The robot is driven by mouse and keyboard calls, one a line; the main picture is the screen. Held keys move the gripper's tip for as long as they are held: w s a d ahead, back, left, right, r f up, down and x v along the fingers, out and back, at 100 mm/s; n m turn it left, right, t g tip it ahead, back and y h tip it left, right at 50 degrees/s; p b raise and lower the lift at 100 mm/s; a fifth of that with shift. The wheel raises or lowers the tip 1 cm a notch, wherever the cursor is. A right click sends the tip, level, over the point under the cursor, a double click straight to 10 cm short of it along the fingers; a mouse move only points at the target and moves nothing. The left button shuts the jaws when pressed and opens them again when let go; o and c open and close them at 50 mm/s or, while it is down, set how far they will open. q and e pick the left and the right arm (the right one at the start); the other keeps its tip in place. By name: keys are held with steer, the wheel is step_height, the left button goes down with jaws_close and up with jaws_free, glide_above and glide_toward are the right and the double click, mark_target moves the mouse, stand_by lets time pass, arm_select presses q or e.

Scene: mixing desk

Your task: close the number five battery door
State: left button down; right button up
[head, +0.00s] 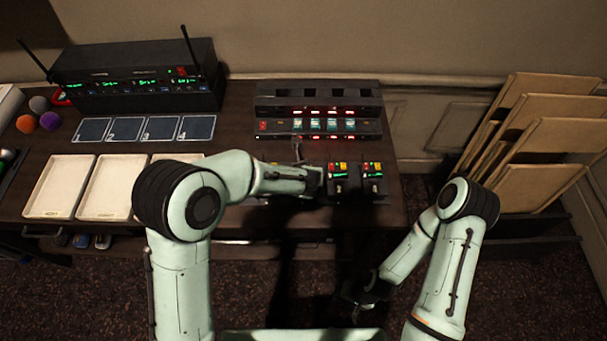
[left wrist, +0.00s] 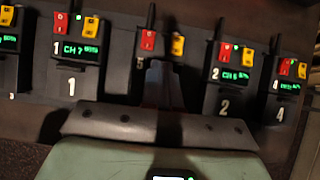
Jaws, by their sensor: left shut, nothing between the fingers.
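Several dark packs with red and yellow buttons and green displays stand in a row. In the left wrist view I read pack 1 (left wrist: 72,84), pack 2 (left wrist: 224,106) and pack 4 (left wrist: 280,112). My right gripper (head: 362,298) hangs low in front of the desk, dark and away from the packs.
Behind the packs is a rack with lit slots (head: 318,92). A receiver with antennas (head: 135,78), numbered cards (head: 162,128) and pale trays (head: 58,187) are at left. Folded wooden chairs (head: 530,137) lean at right.

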stand_by(0.3)
